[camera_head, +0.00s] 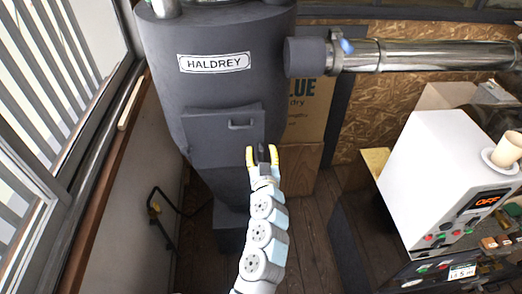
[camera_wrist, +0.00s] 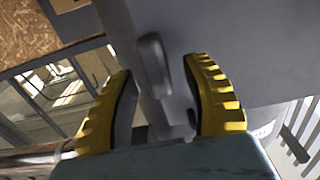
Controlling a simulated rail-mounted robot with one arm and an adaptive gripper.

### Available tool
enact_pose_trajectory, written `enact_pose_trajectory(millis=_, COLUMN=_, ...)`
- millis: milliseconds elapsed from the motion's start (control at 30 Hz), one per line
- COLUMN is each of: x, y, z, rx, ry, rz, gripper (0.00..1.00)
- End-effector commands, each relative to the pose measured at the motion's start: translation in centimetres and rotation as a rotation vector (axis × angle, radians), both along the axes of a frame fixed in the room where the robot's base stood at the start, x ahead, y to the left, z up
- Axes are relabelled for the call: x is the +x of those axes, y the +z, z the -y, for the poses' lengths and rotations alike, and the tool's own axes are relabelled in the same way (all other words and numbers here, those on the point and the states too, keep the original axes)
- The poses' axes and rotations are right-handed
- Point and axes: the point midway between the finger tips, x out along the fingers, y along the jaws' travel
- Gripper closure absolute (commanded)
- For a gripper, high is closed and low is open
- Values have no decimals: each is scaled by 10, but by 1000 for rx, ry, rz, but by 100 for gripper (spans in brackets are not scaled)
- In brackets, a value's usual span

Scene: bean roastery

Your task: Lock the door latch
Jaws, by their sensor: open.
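The grey door (camera_head: 212,142) is on the front of the dark grey HALDREY machine (camera_head: 160,70) and looks closed. A small bar handle (camera_head: 241,124) is near its upper right. My gripper (camera_head: 262,152) is at the door's lower right edge, with its yellow fingers apart. In the wrist view, a grey lever that looks like the latch (camera_wrist: 153,62) stands between the open fingers of my gripper (camera_wrist: 160,75). I cannot tell whether either finger touches it. In the head view, my gripper hides the latch.
A shiny pipe (camera_head: 430,55) runs right from the machine. A white box-shaped device (camera_head: 420,165) with a display reading OFF and a cup (camera_head: 507,150) on top stands at the right. A window (camera_head: 55,90) is on the left. Wooden floor (camera_head: 310,230) is open around my arm.

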Motion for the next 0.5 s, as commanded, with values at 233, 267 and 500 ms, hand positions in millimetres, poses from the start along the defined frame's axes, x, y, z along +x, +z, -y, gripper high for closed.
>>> enact_pose_trajectory(millis=233, x=2, y=0, z=0, rx=0, ry=0, rz=0, gripper=51)
enact_pose_trajectory(millis=267, x=2, y=0, z=0, rx=0, ry=0, rz=0, gripper=51)
enact_pose_trajectory(millis=500, x=2, y=0, z=0, rx=0, ry=0, rz=0, gripper=97)
